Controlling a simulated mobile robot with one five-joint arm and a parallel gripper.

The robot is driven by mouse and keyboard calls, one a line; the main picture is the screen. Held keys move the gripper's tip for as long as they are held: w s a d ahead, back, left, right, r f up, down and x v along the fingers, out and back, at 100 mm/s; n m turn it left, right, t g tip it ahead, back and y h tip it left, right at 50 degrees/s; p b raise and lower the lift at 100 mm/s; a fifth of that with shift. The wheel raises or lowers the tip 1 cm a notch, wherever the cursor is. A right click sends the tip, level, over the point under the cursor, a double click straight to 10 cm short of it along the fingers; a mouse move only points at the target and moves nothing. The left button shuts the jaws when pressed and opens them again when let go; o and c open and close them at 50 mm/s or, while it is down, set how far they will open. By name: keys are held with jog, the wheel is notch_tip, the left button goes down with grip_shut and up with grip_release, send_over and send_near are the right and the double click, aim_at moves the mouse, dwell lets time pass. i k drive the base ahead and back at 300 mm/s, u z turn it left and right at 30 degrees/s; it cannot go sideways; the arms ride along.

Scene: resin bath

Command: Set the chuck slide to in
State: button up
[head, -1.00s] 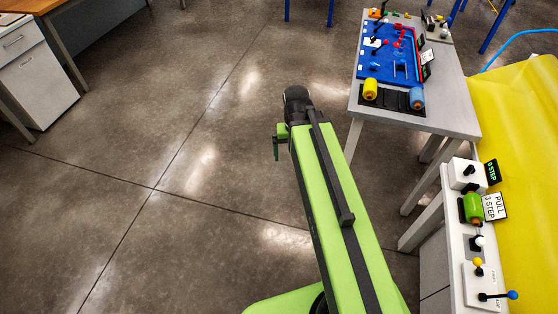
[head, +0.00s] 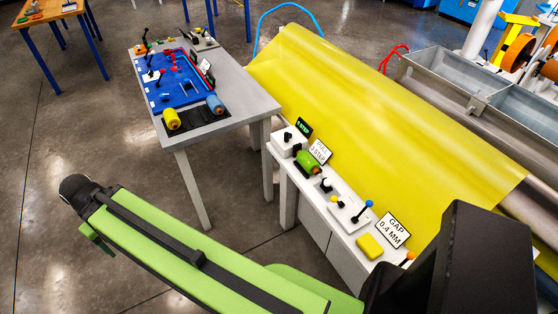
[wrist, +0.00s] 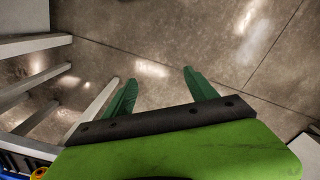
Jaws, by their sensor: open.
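My gripper (wrist: 158,80) shows in the wrist view with its two green fingers apart and nothing between them, above bare floor. In the head view my gripper (head: 97,238) is at the far end of my arm at the left, small and partly hidden by the arm. No part is clearly labelled as the chuck slide, so I cannot tell which it is. The white bench (head: 312,205) carries a green roller (head: 308,163), a blue-knobbed lever (head: 362,211), a small yellow knob (head: 333,198) and a yellow block (head: 370,246). My gripper is well away from them.
A grey table (head: 240,112) holds a blue board (head: 190,92) with red parts, a yellow spool (head: 171,119) and a blue spool (head: 215,104). A yellow sheet (head: 370,110) runs behind the bench, with a metal trough (head: 440,75) beyond. Floor at the left is open.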

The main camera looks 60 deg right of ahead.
aim_at(326, 185)
jog(key=z, duration=5.4)
jog(key=i, duration=0.05)
jog(key=u, duration=2.95)
